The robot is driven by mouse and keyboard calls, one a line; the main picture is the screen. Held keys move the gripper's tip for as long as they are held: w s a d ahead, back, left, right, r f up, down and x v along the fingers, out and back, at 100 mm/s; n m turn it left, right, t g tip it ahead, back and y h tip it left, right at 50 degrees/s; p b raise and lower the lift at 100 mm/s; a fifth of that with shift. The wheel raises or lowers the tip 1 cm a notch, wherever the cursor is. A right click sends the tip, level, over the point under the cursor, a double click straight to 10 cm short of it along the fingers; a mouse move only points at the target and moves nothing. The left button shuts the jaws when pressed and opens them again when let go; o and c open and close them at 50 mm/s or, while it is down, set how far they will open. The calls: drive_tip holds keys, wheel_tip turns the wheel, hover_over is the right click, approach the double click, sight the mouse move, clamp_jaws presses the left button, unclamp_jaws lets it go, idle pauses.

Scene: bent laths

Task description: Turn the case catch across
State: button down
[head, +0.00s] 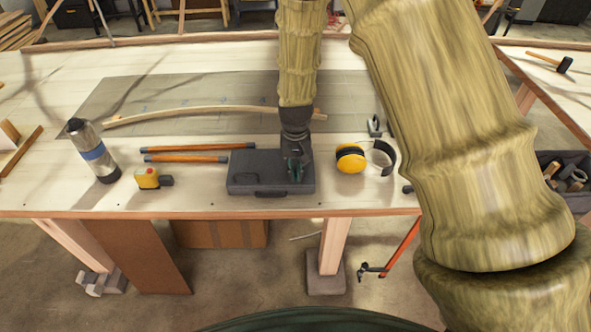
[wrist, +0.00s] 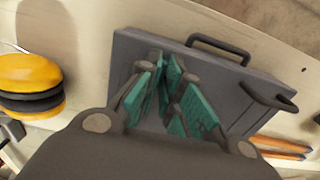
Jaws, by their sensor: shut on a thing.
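The dark grey case (head: 250,162) lies flat near the front edge of the bench, its handle (head: 271,193) facing the front. My gripper (head: 295,177) points down over the right part of the case. In the wrist view, the teal-padded fingers (wrist: 170,82) are close together over the case lid (wrist: 130,48), shut on the case catch, which the fingers mostly hide. I cannot tell which way the catch is turned. A dark raised bar (wrist: 268,97) stands apart from the fingers, near the handle's end in that view.
Yellow earmuffs (head: 350,158) lie just right of the case. Two orange-handled rods (head: 185,153), a yellow tape measure (head: 148,178) and a steel flask (head: 93,150) are to the left. A bent lath (head: 190,111) lies behind on a grey sheet (head: 220,92).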

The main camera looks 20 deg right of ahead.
idle(0.4)
drive_tip(key=c, duration=1.6)
unclamp_jaws()
drive_tip(key=shift+r, duration=0.1)
wheel_tip(320, 180, up, 12)
